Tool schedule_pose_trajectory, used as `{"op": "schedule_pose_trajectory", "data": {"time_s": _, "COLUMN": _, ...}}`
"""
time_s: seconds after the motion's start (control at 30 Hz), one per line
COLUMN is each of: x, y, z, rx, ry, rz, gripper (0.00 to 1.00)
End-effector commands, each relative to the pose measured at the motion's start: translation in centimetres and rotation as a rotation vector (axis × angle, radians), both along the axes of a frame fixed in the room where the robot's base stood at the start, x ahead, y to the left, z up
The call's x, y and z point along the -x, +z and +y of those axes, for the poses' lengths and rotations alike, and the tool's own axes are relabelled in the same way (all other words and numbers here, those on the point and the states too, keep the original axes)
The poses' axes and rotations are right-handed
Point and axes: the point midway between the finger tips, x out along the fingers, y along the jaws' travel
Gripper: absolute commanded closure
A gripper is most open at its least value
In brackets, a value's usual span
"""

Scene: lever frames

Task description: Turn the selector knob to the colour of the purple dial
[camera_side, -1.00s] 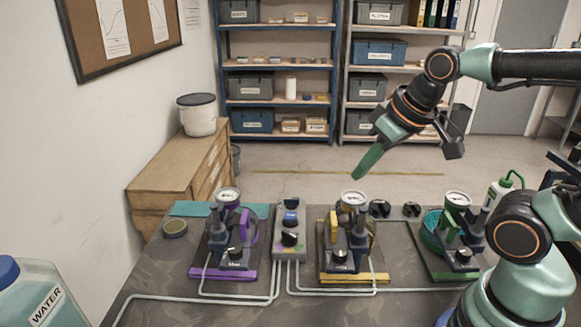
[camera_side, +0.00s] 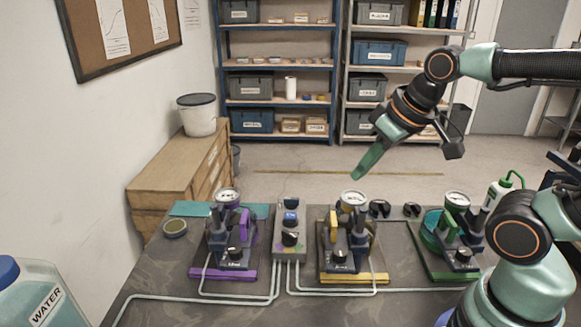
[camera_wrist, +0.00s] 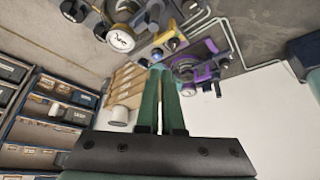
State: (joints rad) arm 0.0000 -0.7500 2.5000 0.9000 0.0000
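The selector knob (camera_side: 290,239) is black and sits on the grey control box (camera_side: 289,256) in the middle of the bench, with small coloured marks around it. Which mark it points at is too small to tell. The purple unit (camera_side: 236,274) with its round white dial (camera_side: 228,196) stands left of the box; the purple unit also shows in the wrist view (camera_wrist: 207,71). My gripper (camera_side: 358,176) hangs in the air above and behind the yellow unit, well apart from the knob. In the wrist view its green fingers (camera_wrist: 161,72) are empty, with a narrow gap between them.
The yellow unit (camera_side: 354,279) stands right of the box and the green unit (camera_side: 450,276) further right, each with upright parts. Pale tubes (camera_side: 200,297) run along the bench front.

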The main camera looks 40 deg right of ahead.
Motion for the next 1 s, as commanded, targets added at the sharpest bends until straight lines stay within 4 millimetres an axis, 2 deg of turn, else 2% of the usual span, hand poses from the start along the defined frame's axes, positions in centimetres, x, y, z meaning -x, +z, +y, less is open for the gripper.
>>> {"op": "schedule_pose_trajectory", "data": {"time_s": 0.03, "x": 0.0, "y": 0.0, "z": 0.0, "rx": 0.002, "ry": 0.004, "rz": 0.001, "gripper": 0.73}}
{"op": "schedule_pose_trajectory", "data": {"time_s": 0.17, "x": -0.7, "y": 0.1, "z": 0.2, "rx": 0.032, "ry": 0.069, "rz": 0.026, "gripper": 0.23}}
{"op": "schedule_pose_trajectory", "data": {"time_s": 0.2, "x": -1.1, "y": 0.2, "z": 0.3, "rx": 0.053, "ry": 0.111, "rz": 0.041, "gripper": 0.18}}
{"op": "schedule_pose_trajectory", "data": {"time_s": 0.37, "x": -3.6, "y": 0.0, "z": 0.9, "rx": 0.159, "ry": 0.373, "rz": 0.127, "gripper": 0.18}}
{"op": "schedule_pose_trajectory", "data": {"time_s": 0.57, "x": -7.4, "y": -1.3, "z": 1.9, "rx": 0.279, "ry": 0.759, "rz": 0.231, "gripper": 0.18}}
{"op": "schedule_pose_trajectory", "data": {"time_s": 0.8, "x": -11.7, "y": -4.6, "z": 3.3, "rx": 0.37, "ry": 1.231, "rz": 0.328, "gripper": 0.18}}
{"op": "schedule_pose_trajectory", "data": {"time_s": 1.0, "x": -13.8, "y": -7.5, "z": 4.2, "rx": 0.398, "ry": 1.519, "rz": 0.367, "gripper": 0.18}}
